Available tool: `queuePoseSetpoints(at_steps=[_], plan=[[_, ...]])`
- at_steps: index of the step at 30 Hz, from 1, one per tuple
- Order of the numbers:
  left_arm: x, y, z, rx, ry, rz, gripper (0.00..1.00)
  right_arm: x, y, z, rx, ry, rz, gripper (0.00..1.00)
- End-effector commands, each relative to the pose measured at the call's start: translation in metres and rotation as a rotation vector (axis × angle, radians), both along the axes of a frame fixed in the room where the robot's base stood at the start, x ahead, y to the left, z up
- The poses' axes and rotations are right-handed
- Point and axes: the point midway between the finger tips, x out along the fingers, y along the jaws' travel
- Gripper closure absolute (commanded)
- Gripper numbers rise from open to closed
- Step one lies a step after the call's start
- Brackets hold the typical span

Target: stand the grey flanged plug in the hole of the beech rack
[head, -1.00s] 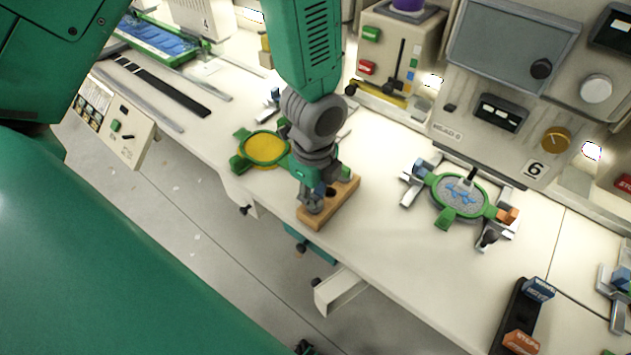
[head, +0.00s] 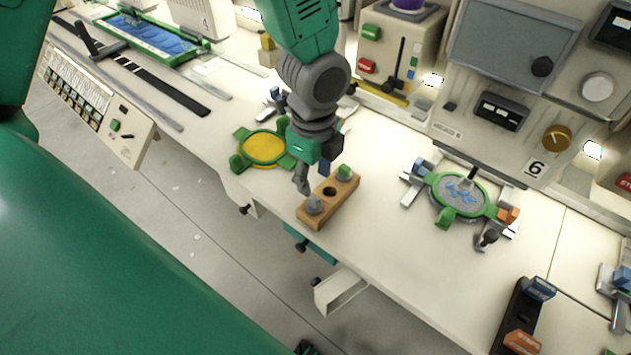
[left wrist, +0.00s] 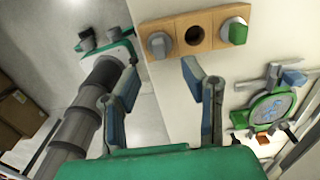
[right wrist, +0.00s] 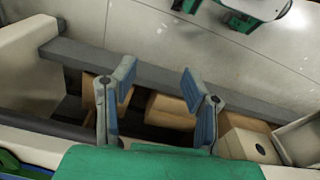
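The beech rack (head: 321,216) lies near the table's front edge. The grey flanged plug (head: 314,205) stands upright at its left end; it also shows in the left wrist view (left wrist: 158,46). The middle hole (head: 329,191) is empty and dark. A green-topped plug (head: 344,172) stands at the other end. My left gripper (head: 314,178) is above and behind the grey plug, apart from it. In the left wrist view its fingers (left wrist: 161,82) are spread and empty. My right gripper (right wrist: 157,84) is open and empty, away from the rack.
A green hoop with a yellow disc (head: 263,147) lies left of the rack. Another green hoop with grey fabric (head: 459,193) lies to the right. An open drawer (head: 340,290) juts out below the table edge. Cardboard boxes (right wrist: 170,110) show below my right gripper.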

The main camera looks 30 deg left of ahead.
Motion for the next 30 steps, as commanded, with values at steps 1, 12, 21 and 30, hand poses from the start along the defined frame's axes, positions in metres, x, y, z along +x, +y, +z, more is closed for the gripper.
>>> queuePoseSetpoints(at_steps=[1, 12, 21, 30], plan=[[0.001, 0.000, 0.012, -0.002, -0.004, 0.001, 0.62, 0.000, 0.000, 0.000, 0.000, 0.000, 0.000, 0.60], [0.001, 0.000, 0.058, -0.001, 0.001, 0.000, 0.62, 0.001, 0.000, 0.000, 0.000, 0.000, 0.000, 0.60], [0.001, 0.000, 0.059, 0.000, 0.002, 0.000, 0.62, 0.002, 0.000, -0.001, 0.000, 0.002, 0.000, 0.60], [0.001, 0.000, 0.059, 0.000, 0.002, 0.000, 0.62, 0.003, 0.000, -0.001, 0.000, 0.002, 0.000, 0.60]])
